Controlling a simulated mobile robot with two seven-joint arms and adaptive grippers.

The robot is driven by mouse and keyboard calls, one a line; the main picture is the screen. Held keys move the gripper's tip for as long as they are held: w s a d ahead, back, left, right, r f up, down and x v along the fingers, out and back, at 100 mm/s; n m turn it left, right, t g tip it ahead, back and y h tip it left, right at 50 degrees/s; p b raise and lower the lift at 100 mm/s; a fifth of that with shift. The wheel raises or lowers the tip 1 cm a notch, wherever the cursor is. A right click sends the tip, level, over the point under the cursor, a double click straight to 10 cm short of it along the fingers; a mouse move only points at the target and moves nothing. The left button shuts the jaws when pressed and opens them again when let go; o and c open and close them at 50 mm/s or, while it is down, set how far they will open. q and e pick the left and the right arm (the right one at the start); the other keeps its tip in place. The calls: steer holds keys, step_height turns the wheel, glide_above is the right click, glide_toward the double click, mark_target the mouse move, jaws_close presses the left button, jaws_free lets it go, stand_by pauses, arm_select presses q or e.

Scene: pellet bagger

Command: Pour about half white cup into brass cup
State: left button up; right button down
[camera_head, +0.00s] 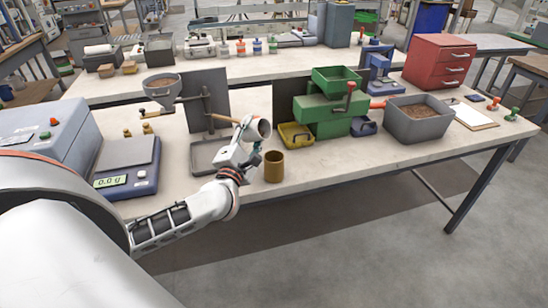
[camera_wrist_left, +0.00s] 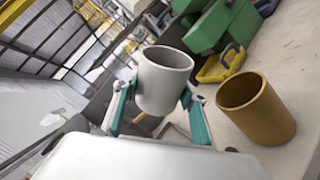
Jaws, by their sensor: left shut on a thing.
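The white cup (camera_head: 262,128) is held in my left gripper (camera_head: 252,135), above the table and tilted toward the right in the head view. In the left wrist view the white cup (camera_wrist_left: 165,82) sits between the two teal fingers of my left gripper (camera_wrist_left: 160,105). What is inside it cannot be made out. The brass cup (camera_head: 274,167) stands upright on the table, below and slightly right of the white cup, apart from it. In the left wrist view the brass cup (camera_wrist_left: 258,110) is to the right, with no contents visible. My right gripper is not in view.
A scale (camera_head: 126,165) stands at the left, and a grey tray (camera_head: 208,157) lies behind my gripper. A green machine (camera_head: 325,112) with a yellow bin (camera_head: 296,136) is behind the brass cup. A grey bin of pellets (camera_head: 417,120) stands right. The table front right of the brass cup is clear.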

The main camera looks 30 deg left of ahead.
arm_select(q)
steer(key=shift+d+f+m+b, duration=0.1)
steer(key=shift+m+b, duration=0.3)
steer(key=shift+b, duration=0.05)
stand_by(0.6)
steer(key=shift+f+m+t+b, duration=0.2)
steer(key=shift+m+t+b, duration=0.1)
steer(key=shift+m+b, duration=0.35)
stand_by(0.6)
steer(key=shift+d+r+m+t+h+p, duration=0.35)
steer(key=shift+d+m+p, duration=0.2)
steer(key=shift+m+p, duration=0.5)
stand_by(1.2)
steer(key=shift+d+f+m+h+p, duration=0.2)
steer(key=shift+f+m+h+p, duration=0.2)
steer(key=shift+m, duration=0.6)
stand_by(1.3)
steer(key=shift+d+r+m+t+p, duration=0.2)
steer(key=shift+m+t+p, duration=0.15)
steer(key=shift+m+p, duration=0.25)
stand_by(0.5)
